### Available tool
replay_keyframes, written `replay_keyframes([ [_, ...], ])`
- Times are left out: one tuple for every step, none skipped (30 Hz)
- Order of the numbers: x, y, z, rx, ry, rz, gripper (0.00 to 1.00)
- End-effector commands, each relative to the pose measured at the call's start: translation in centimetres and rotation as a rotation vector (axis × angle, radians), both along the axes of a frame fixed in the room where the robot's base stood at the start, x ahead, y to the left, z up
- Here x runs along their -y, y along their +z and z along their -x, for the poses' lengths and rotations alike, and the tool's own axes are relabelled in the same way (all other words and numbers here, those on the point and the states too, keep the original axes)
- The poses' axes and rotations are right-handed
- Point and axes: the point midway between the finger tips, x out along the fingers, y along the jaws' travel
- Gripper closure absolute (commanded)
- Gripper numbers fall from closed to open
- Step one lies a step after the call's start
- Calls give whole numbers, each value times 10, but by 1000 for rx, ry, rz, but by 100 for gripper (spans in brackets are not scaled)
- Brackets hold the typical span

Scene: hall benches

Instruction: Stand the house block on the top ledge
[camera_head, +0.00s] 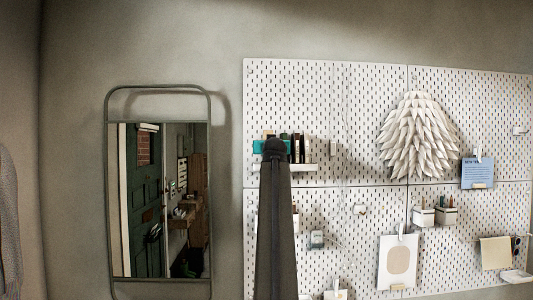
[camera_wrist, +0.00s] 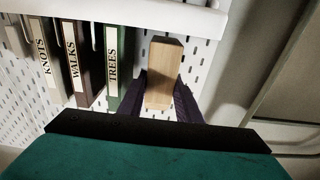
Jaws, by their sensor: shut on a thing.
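A plain pale wooden block (camera_wrist: 163,75), which I take to be the house block, is held between the dark fingers of my gripper (camera_wrist: 162,92) in the wrist view. Its far end is close to the white top ledge (camera_wrist: 170,14); I cannot tell whether they touch. Its roof shape is not clear from here. In the head view the top ledge (camera_head: 305,168) is on the upper left of the pegboard.
Books labelled KNOTS (camera_wrist: 43,62), WALKS (camera_wrist: 75,62) and TREES (camera_wrist: 112,65) stand beside the block, TREES nearest with a small gap. The white pegboard (camera_head: 360,85) is behind. A tall mirror (camera_head: 158,103) hangs left of it. Small bins (camera_head: 435,217) hang farther right.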

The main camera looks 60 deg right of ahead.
Motion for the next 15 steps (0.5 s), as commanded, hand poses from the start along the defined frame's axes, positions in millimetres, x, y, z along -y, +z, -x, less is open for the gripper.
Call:
replay_keyframes([
  [1, 1, -1, 1, 0, 1, 96],
  [1, 1, -2, 1, 0, 2, 96],
  [1, 0, -2, 1, 0, 2, 96],
  [1, 0, -2, 1, 0, 2, 96],
  [1, 0, -2, 1, 0, 2, 96],
  [1, 0, -2, 1, 0, 2, 96],
  [0, 0, -2, 1, 0, 2, 96],
  [0, 0, -2, 1, 0, 2, 96],
  [0, 0, -2, 1, 1, 2, 96],
  [0, 0, -2, 1, 1, 2, 96],
  [0, 0, -3, 1, 1, 2, 96],
  [1, 0, -3, 1, 1, 2, 96],
  [1, 1, -4, 1, 1, 2, 96],
  [2, 1, -5, 1, 1, 2, 96],
  [3, 1, -7, 2, 1, 1, 96],
])
